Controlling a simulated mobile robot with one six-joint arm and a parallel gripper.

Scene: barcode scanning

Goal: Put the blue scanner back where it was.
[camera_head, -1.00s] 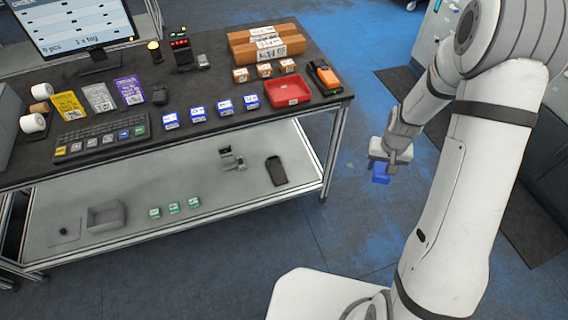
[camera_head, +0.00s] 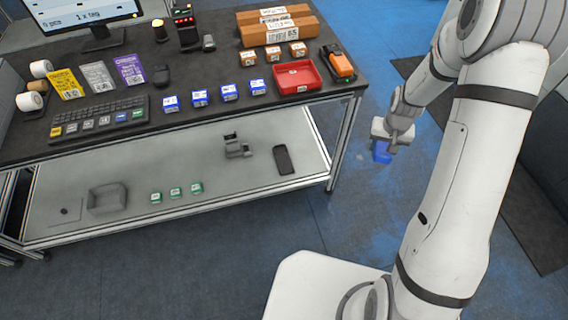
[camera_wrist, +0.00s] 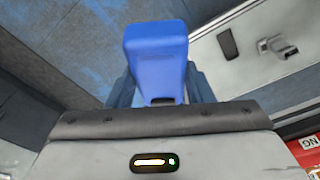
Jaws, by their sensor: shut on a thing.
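My gripper (camera_head: 390,143) is shut on the blue scanner (camera_head: 382,152) and holds it in the air, to the right of the workbench's right end. In the wrist view the blue scanner (camera_wrist: 157,55) stands out between the two dark fingers (camera_wrist: 159,92), its blue body toward the camera. The lower shelf (camera_head: 80,168) of the workbench carries a grey cradle-like holder (camera_head: 237,147) and a dark flat device (camera_head: 282,160); both also show at the upper right of the wrist view. I cannot tell from these frames where the scanner was before.
The bench top (camera_head: 200,126) holds a red tray (camera_head: 300,76), an orange handheld device (camera_head: 338,63), brown cartons (camera_head: 279,27), several small boxes and a keyboard (camera_head: 99,118). An open grey bin (camera_head: 107,198) sits on the shelf.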

